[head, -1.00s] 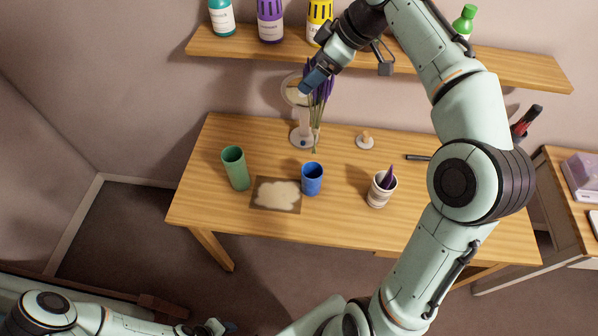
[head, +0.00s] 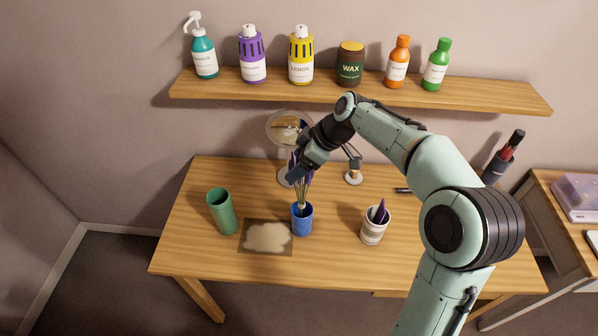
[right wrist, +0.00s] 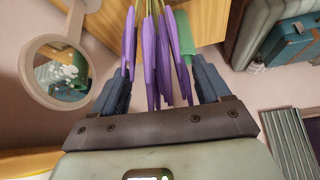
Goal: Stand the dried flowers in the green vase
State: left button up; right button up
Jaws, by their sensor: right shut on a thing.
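The dried flowers (head: 302,190), purple heads on thin stems, hang upright from my right gripper (head: 294,174), which is shut on them. Their lower stem ends overlap the mouth of the blue cup (head: 302,221); I cannot tell whether they are inside it. In the right wrist view the purple heads (right wrist: 155,60) lie between the fingers (right wrist: 158,90). The green vase (head: 224,215) stands upright on the table, left of the flowers, with no flowers in it. A green shape, probably the vase (right wrist: 186,38), shows beyond the flowers in that view. My left gripper is not in view.
A striped cup (head: 372,229) with a purple item stands to the right. A round mirror (head: 288,128) stands behind the flowers. A shelf (head: 360,96) with several bottles hangs above. The table's front left is clear.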

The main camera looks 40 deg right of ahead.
jog(key=shift+f, duration=1.65)
jog(key=shift+f, duration=0.15)
jog(key=o, duration=1.3)
jog(key=shift+s+d+r, duration=0.1)
jog(key=shift+d+r, duration=0.05)
jog(key=shift+r, duration=0.3)
jog(key=v, duration=1.1)
jog(key=shift+s+r, duration=0.1)
